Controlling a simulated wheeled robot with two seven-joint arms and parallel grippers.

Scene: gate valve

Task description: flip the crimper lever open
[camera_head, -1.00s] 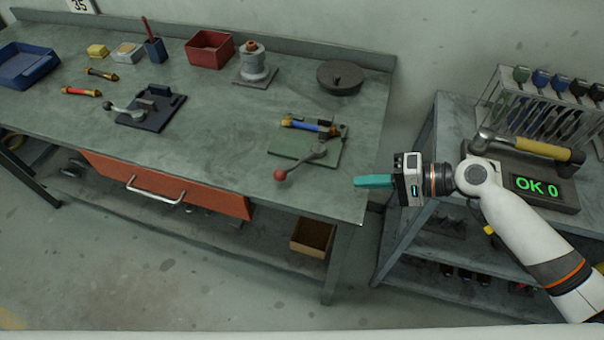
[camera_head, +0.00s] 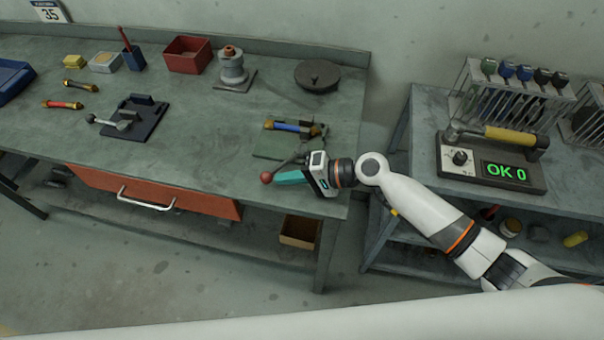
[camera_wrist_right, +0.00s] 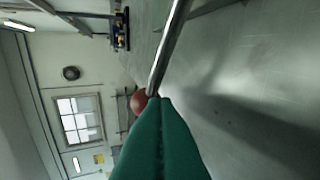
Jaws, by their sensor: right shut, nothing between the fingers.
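The crimper is a green base plate (camera_head: 268,146) near the bench's front right, with a grey lever ending in a red ball (camera_head: 267,177). A blue tube with yellow ends (camera_head: 290,126) lies at its back. My right gripper (camera_head: 279,179) is shut and empty, its teal fingers just right of the ball at the bench's front edge. The gripper hides part of the lever. In the right wrist view the shut fingers (camera_wrist_right: 158,110) are close beside the red ball (camera_wrist_right: 138,101) and the lever rod (camera_wrist_right: 170,45); I cannot tell whether they touch. My left gripper is out of view.
A dark fixture (camera_head: 142,123) with a grey lever stands left on the bench. Behind are a red bin (camera_head: 188,58), a grey spool stand (camera_head: 234,70) and a dark round disc (camera_head: 317,76). A side table at right holds a display box (camera_head: 490,180).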

